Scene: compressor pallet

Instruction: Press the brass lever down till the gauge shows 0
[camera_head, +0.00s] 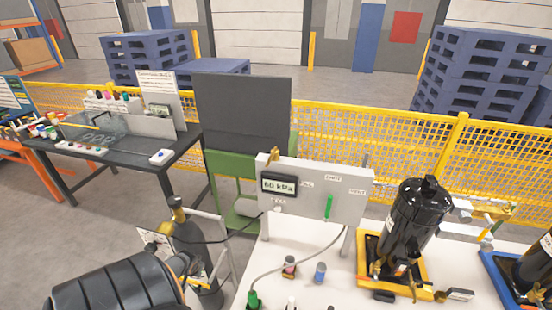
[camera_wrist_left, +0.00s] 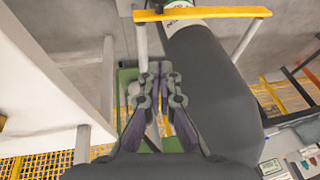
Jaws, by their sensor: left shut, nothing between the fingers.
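In the head view a grey-white panel (camera_head: 349,208) stands on the white table. Its dark-framed gauge (camera_head: 279,186) appears to read 60 kPa. A small brass-coloured piece, probably the brass lever (camera_head: 273,155), sticks up at the panel's top left edge. A green handle (camera_head: 328,207) hangs on the panel's right half. My left gripper (camera_wrist_left: 160,72) shows in the wrist view, shut and empty, with its fingertips together. I cannot make out the lever in that view. Neither gripper shows clearly in the head view.
A dark grey cylinder (camera_wrist_left: 215,80) with a yellow bar (camera_wrist_left: 203,13) is close beside the left gripper. A black compressor (camera_head: 412,222) stands on a yellow base at right. Small bottles (camera_head: 320,272) stand on the table's front. A yellow mesh fence (camera_head: 395,140) runs behind.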

